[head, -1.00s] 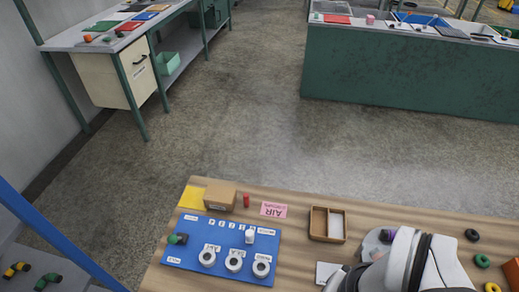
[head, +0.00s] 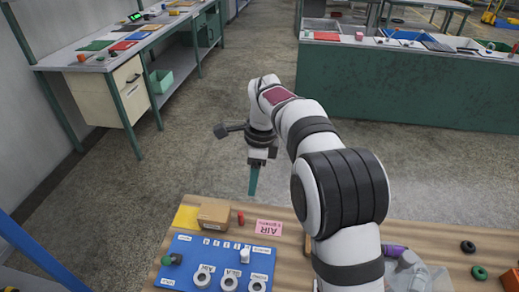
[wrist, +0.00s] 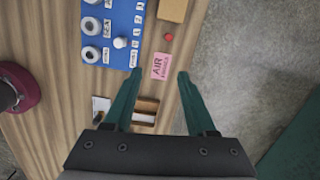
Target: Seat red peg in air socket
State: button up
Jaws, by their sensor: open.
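The red peg (head: 241,218) stands at the back of the wooden table, just right of a cardboard box. It also shows in the wrist view (wrist: 169,37). A pink AIR card (head: 268,227) lies right of the red peg. My gripper (wrist: 161,73) is open and empty, pointing down high above the table, with the red peg beyond its fingertips in the wrist view.
The cardboard box (head: 214,214) stands close left of the red peg. A wooden tray (wrist: 146,109) shows partly behind my fingers. Black and green rings (head: 468,247) lie at the right. The floor behind the table is clear.

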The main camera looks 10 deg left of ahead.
aim_at(240, 213)
jog(key=shift+m, duration=0.6)
jog(key=a+f, duration=0.1)
jog(key=f, duration=0.5)
jog(key=w+a+f, duration=0.1)
jog(key=a+f, duration=0.1)
jog(key=f, duration=0.4)
jog(key=a+f, duration=0.1)
jog(key=f, duration=0.5)
jog(key=shift+w+a, duration=0.25)
grip_shut()
